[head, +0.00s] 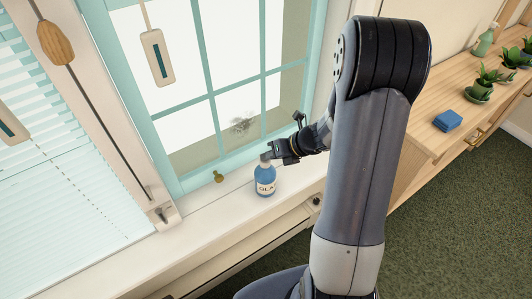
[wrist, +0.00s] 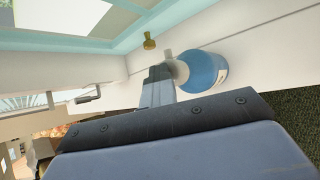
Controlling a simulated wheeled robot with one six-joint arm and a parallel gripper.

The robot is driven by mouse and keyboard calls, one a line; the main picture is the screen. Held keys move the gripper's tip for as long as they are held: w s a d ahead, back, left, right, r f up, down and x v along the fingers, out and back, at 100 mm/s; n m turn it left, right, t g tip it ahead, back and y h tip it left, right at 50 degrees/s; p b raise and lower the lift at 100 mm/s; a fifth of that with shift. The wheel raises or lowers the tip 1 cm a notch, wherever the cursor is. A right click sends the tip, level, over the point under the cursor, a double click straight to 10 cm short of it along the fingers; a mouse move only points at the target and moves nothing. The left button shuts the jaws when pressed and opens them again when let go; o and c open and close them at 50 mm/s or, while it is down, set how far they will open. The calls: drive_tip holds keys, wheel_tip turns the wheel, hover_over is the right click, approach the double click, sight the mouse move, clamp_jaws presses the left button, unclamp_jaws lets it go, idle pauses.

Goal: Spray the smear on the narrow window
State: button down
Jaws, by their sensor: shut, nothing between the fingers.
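The narrow window (head: 199,50) has a teal frame with several panes. A grey, scratchy smear (head: 241,124) shows on a lower pane. A blue spray bottle (head: 265,183) with a white label and a grey top stands upright on the white sill below it. My gripper (head: 272,155) is shut and empty at the bottle's top; I cannot tell whether it touches. In the wrist view the shut fingers (wrist: 158,82) are beside the head of the bottle (wrist: 205,70). The smear is not seen in the wrist view.
A brass window catch (head: 218,176) sits left of the bottle. Blinds (head: 50,150) and a hanging wooden pull (head: 55,42) are at the left. A wooden shelf (head: 425,140) at the right holds a blue sponge (head: 447,120), potted plants and a green bottle (head: 486,40).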

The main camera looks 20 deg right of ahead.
sight(269, 161)
drive_tip(key=shift+r+p, duration=2.55)
